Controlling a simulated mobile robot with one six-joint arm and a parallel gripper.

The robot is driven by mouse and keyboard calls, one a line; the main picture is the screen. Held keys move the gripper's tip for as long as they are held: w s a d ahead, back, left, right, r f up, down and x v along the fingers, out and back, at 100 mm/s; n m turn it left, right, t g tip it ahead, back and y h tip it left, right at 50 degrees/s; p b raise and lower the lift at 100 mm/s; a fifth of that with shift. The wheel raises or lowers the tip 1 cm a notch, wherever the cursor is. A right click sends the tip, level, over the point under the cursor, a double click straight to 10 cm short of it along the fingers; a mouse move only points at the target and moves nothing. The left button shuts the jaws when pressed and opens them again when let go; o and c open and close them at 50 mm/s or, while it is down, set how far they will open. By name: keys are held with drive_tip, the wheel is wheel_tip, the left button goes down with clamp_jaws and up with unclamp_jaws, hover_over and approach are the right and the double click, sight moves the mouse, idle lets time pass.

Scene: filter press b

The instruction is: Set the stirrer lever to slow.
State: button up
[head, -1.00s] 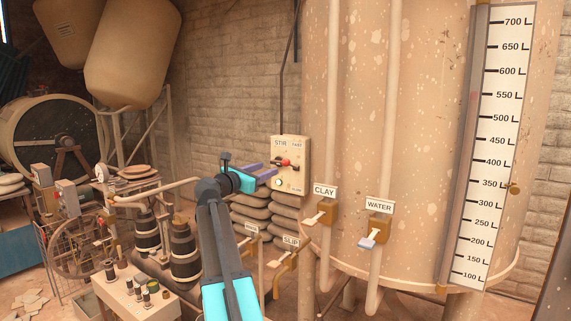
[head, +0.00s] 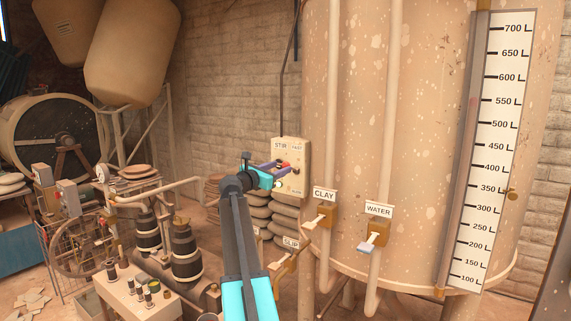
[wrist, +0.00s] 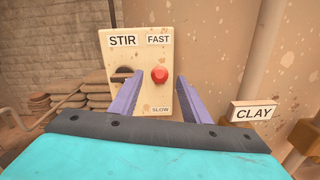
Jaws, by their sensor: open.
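The stirrer box (head: 303,168) is a cream panel on the front of the big tank. In the wrist view the panel (wrist: 148,98) reads STIR at upper left, FAST at upper right and SLOW at lower right. The lever's round red knob (wrist: 160,74) shows just below FAST, well above SLOW. My gripper (head: 283,167) is at the panel's front, its purple fingers spread. In the wrist view the gripper (wrist: 159,77) is open, with one finger on each side of the knob. I cannot tell whether either finger touches it.
The CLAY valve (head: 323,214) and WATER valve (head: 376,234) sit on pipes to the right. The SLIP valve (head: 285,262) is below. Stacked sacks (head: 258,212) lie under the box. The tank (head: 430,150) with its litre scale (head: 505,150) fills the right.

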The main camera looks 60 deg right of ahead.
sight(284, 166)
drive_tip(key=shift+s+d+p, duration=0.1)
drive_tip(key=shift+d+p, duration=0.6)
drive_tip(key=shift+d, duration=1.9)
clamp_jaws()
